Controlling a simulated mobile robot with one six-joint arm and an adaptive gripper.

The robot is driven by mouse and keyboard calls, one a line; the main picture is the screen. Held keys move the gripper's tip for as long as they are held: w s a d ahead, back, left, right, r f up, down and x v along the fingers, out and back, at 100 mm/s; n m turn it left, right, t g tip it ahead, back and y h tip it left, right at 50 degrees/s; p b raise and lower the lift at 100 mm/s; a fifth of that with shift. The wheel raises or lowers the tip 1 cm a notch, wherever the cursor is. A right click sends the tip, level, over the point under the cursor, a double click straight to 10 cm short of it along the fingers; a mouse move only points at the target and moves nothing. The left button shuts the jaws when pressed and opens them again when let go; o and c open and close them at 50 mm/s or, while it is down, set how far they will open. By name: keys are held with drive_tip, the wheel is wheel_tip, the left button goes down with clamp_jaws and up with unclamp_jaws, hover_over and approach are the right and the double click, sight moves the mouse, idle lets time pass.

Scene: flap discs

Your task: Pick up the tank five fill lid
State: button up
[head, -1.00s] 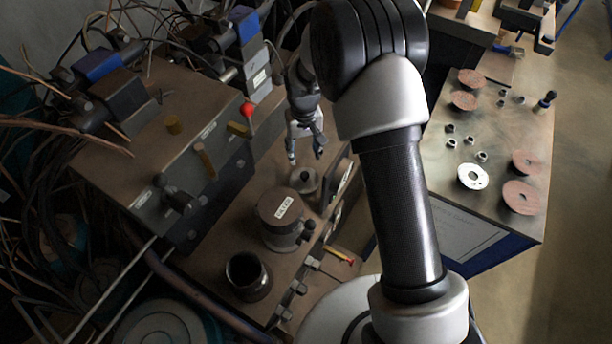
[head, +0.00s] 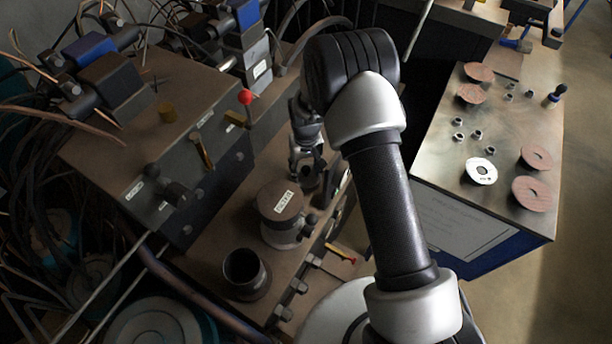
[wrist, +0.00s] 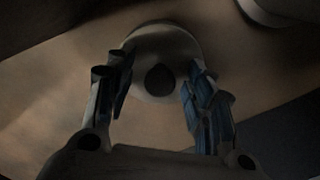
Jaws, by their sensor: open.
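The fill lid is a round, greyish disc with a dark knob in its middle. In the wrist view the lid (wrist: 165,45) lies at the top centre, with its knob (wrist: 160,78) between my fingers. In the head view the lid (head: 309,184) is mostly hidden under my gripper (head: 307,168). My gripper (wrist: 157,70) is open, with one finger on each side of the knob. A gap shows between each finger and the knob. I cannot tell which tank number the lid bears.
A labelled, capped cylinder (head: 281,203) stands just in front of the lid. An open dark cylinder (head: 246,272) is nearer. A machine block with a red-knobbed lever (head: 245,97) stands left. A metal table (head: 450,170) with discs and nuts is right.

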drive_tip(key=shift+r, duration=0.1)
clamp_jaws()
idle(0.5)
